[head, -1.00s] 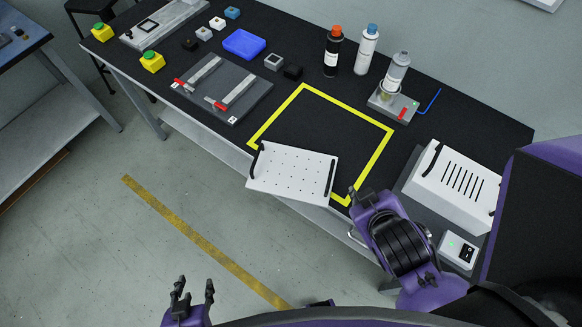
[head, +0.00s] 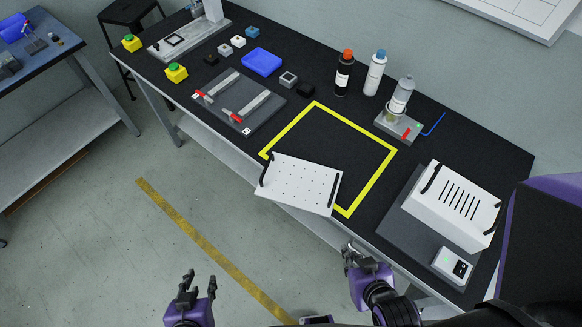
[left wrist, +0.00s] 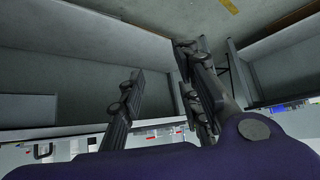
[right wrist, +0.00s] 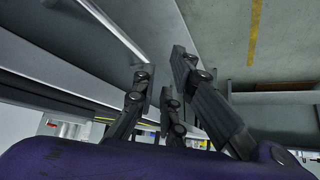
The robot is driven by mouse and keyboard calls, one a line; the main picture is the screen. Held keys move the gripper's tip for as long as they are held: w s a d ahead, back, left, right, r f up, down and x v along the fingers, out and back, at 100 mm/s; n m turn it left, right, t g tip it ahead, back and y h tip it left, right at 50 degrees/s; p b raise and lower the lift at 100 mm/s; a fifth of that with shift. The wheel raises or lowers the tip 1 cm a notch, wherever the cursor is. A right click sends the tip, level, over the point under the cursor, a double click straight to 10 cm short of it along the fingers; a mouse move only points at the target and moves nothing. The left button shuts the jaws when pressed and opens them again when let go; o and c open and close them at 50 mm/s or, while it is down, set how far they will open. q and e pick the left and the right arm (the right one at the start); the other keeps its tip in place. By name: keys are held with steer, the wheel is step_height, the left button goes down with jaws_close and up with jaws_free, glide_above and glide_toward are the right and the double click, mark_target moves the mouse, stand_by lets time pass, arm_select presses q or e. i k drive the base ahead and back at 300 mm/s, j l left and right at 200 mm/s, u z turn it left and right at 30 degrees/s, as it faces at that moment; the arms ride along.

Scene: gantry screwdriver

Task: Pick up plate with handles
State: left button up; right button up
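The plate with handles (head: 300,183) is a white, hole-dotted plate with a black handle on its left and right ends. In the head view it lies askew over the lower left of the yellow square, with its near part out past the table's front edge. My left gripper (head: 199,285) is low in the head view, off the table and apart from the plate. Its fingers are spread and empty, also in the left wrist view (left wrist: 160,75). My right gripper (head: 350,259) is below the plate's right end, apart from it. It is open and empty in the right wrist view (right wrist: 161,68).
A yellow-outlined square (head: 376,180) marks the black tabletop. A white slotted box (head: 450,205) stands to its right with a switch box (head: 452,266). A grey fixture with red clamps (head: 238,102) lies left. Bottles (head: 344,75) stand behind. Open floor lies in front.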

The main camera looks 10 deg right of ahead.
mark_target(304, 186)
steer(key=k+l+z, duration=0.1)
steer(key=k+z, duration=0.2)
steer(key=k, duration=0.3)
steer(key=z, duration=1.7)
steer(key=j+z, duration=0.1)
steer(key=z, duration=0.4)
steer(key=j+z, duration=0.1)
steer(key=z, duration=0.35)
steer(key=k+z, duration=0.1)
steer(key=z, duration=0.4)
steer(key=k+j, duration=1.05)
steer(key=j, duration=0.15)
steer(key=k+j, duration=1.1)
steer(key=j, duration=0.75)
